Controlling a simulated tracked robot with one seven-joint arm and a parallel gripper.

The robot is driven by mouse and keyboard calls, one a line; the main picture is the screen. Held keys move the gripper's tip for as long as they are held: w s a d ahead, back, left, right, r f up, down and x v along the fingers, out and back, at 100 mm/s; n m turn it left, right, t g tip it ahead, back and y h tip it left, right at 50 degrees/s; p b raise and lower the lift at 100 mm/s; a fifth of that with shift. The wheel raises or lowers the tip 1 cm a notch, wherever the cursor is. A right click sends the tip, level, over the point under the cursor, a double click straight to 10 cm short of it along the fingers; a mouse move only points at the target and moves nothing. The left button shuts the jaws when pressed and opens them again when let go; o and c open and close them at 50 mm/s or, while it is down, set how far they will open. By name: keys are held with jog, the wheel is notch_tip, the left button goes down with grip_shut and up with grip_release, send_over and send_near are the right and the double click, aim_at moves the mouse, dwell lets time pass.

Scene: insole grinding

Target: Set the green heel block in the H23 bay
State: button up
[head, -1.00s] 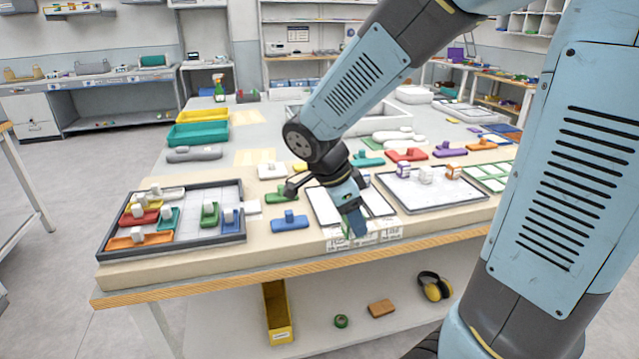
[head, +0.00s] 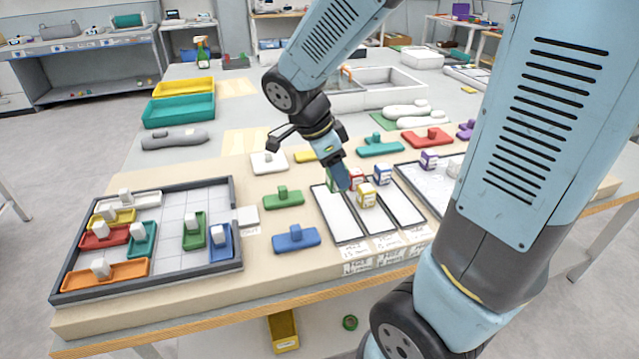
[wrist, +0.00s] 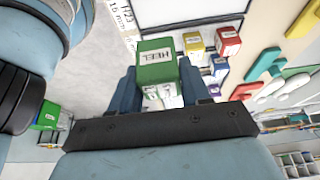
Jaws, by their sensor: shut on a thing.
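The green heel block (wrist: 156,62), marked HEEL, sits between my fingers in the wrist view. My gripper (wrist: 160,90) is shut on it. In the head view my gripper (head: 340,178) hangs over the far part of the left bay of a three-bay board, with the green block (head: 331,180) partly hidden behind the fingers. The left bay (head: 340,217) looks bare in front of it. Labels (head: 357,252) lie at the bays' front edge, too small to read there. A label ending in 23 (wrist: 128,14) shows in the wrist view. I cannot tell the block's height.
Yellow (head: 367,196), red (head: 356,178) and blue (head: 382,175) blocks stand close to the right of my gripper. A blue handled piece (head: 296,239) and a green one (head: 284,199) lie left. A dark-rimmed tray (head: 238,262) of coloured pieces is further left.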

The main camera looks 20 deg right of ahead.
jog(key=shift+w+d, duration=0.1)
jog(key=shift+w, duration=0.2)
jog(key=w+d+f, duration=0.1)
jog(key=w+f, duration=0.2)
jog(key=w, duration=0.1)
jog(key=w+f, duration=0.2)
jog(key=w, duration=0.2)
jog(key=w+d+f, duration=0.1)
jog(key=w+f, duration=0.2)
jog(key=w, duration=0.1)
jog(key=shift+w+d+f, duration=0.3)
jog(key=shift+w+f, duration=0.05)
jog(key=shift+w+d+f, duration=0.1)
jog(key=shift+w+f, duration=0.45)
jog(key=shift+f, duration=1.6)
jog(key=o, duration=1.1)
